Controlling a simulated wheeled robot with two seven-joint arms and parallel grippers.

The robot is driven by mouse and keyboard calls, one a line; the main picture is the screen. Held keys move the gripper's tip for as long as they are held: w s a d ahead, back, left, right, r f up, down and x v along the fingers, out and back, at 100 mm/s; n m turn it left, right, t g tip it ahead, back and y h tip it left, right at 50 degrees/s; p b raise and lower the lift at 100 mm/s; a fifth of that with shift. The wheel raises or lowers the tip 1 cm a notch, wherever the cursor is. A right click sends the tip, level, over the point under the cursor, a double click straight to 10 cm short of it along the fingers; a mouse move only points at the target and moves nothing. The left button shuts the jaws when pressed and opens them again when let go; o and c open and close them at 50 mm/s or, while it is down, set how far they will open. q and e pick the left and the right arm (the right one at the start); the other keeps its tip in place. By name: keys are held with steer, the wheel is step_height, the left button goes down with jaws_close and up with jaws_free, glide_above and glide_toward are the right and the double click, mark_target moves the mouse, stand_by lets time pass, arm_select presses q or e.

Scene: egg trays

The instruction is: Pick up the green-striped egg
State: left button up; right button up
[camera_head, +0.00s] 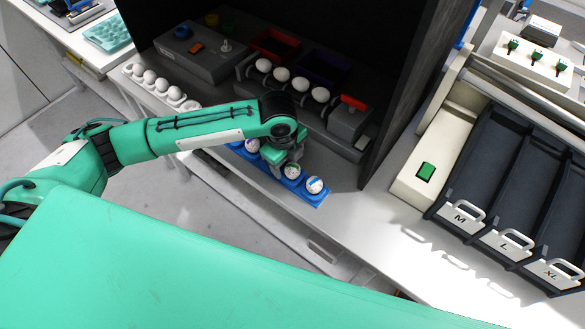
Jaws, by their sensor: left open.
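A blue egg tray (311,199) lies on the white bench with a few striped eggs in a row. The green-striped egg (292,171) sits in the tray, partly covered by my left gripper (287,161). The gripper is open and points down right at this egg; I cannot tell whether its fingers touch it. A blue-striped egg (314,185) sits at the tray's right end. Another egg (252,145) sits to the left of the gripper, and my arm hides part of the tray there. My right gripper is out of view.
White eggs stand on a rack at left (149,77) and on another (282,74) inside the dark cabinet. A grey box with a red top (350,115) stands behind the tray. The cabinet's right wall (405,90) rises close by. Dark bins marked M, L, XL (500,190) stand at right.

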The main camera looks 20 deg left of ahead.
mark_target(291, 166)
arm_select(q)
steer(key=shift+w+d+f+p, duration=0.15)
steer(key=shift+f+p, duration=0.1)
steer(key=shift+f, duration=0.7)
steer(key=shift+w+d+f+p, duration=0.15)
steer(key=shift+f+p, duration=0.05)
steer(key=shift+f, duration=0.75)
steer(key=c, duration=0.7)
